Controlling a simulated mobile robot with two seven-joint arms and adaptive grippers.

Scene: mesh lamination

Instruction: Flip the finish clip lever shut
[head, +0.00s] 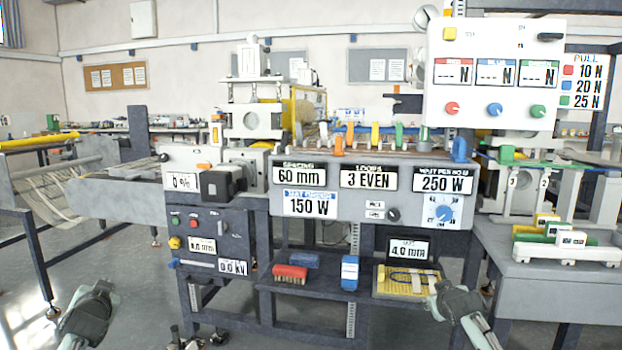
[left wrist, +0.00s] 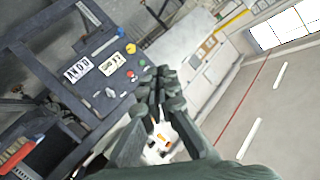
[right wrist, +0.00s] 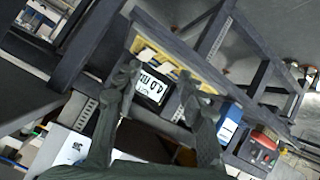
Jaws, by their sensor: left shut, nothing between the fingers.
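On the front rail of the middle machine, an orange clip (head: 338,146) stands at the left and a blue clip (head: 459,149) at the right end. No label shows which is the finish clip, and the lever positions are too small to tell. My left gripper (head: 100,290) is low at the left, in front of the machine and well away from both clips. In the left wrist view its fingers (left wrist: 160,84) are together and empty. My right gripper (head: 443,292) is low at the right, below the blue clip. In the right wrist view its fingers (right wrist: 166,82) are apart and empty.
Between the clips stand several coloured levers or guides. Below is a panel with a blue knob (head: 444,213). The lower shelf holds a red block (head: 290,274), a blue box (head: 349,272) and a yellow tray (head: 402,283). A gauge box (head: 492,75) overhangs the right. Floor space in front is clear.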

